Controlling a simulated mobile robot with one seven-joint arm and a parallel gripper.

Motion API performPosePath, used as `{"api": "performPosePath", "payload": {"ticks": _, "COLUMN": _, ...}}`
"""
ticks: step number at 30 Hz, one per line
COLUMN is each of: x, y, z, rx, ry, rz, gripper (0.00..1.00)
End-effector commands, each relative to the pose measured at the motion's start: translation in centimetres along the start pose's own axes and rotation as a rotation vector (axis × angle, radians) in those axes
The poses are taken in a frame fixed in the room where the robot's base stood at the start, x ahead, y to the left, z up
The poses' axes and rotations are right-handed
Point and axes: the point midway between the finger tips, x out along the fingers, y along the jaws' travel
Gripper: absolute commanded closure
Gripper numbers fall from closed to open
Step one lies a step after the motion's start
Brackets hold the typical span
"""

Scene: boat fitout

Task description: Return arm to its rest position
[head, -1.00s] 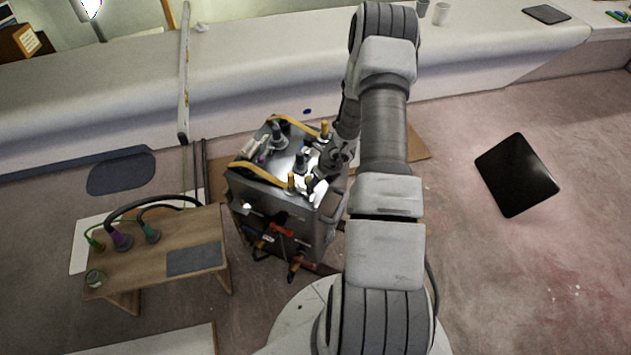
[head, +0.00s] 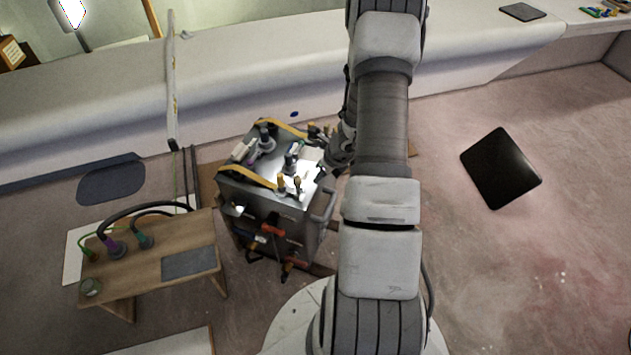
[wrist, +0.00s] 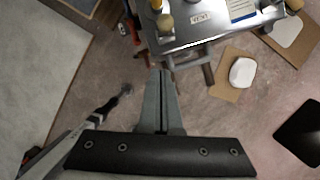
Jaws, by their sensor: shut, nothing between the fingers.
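My gripper (wrist: 161,84) shows in the wrist view with its two fingers together, shut and empty. It points past the front edge of the metal tool cart (wrist: 205,38), over the floor. In the head view my arm stretches up the middle of the picture.
Bottles and tools stand on the cart, with tools hanging from its front. A low wooden table (head: 150,262) with cables stands at left. A black panel (head: 500,170) is on the floor at right. A white bench (head: 240,80) runs behind. Floor at right is mostly clear.

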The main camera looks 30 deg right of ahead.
Motion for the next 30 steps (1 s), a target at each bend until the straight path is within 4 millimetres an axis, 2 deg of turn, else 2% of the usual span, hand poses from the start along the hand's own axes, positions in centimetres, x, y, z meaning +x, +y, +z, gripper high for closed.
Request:
{"api": "performPosePath", "payload": {"ticks": 1, "x": -0.8, "y": 0.0, "z": 0.1, "rx": -0.001, "ry": 0.0, "rz": -0.001, "gripper": 1.0}}
{"api": "performPosePath", "payload": {"ticks": 6, "x": -1.6, "y": 0.1, "z": 0.1, "rx": 0.0, "ry": 0.001, "rz": 0.0, "gripper": 1.0}}
{"api": "performPosePath", "payload": {"ticks": 23, "x": -1.7, "y": 0.1, "z": 0.1, "rx": -0.002, "ry": 0.0, "rz": 0.0, "gripper": 1.0}}
{"api": "performPosePath", "payload": {"ticks": 26, "x": -2.3, "y": 0.4, "z": 0.9, "rx": -0.04, "ry": -0.01, "rz": 0.001, "gripper": 1.0}}
{"api": "performPosePath", "payload": {"ticks": 30, "x": -5.1, "y": 1.9, "z": 4.1, "rx": -0.218, "ry": -0.048, "rz": 0.006, "gripper": 1.0}}
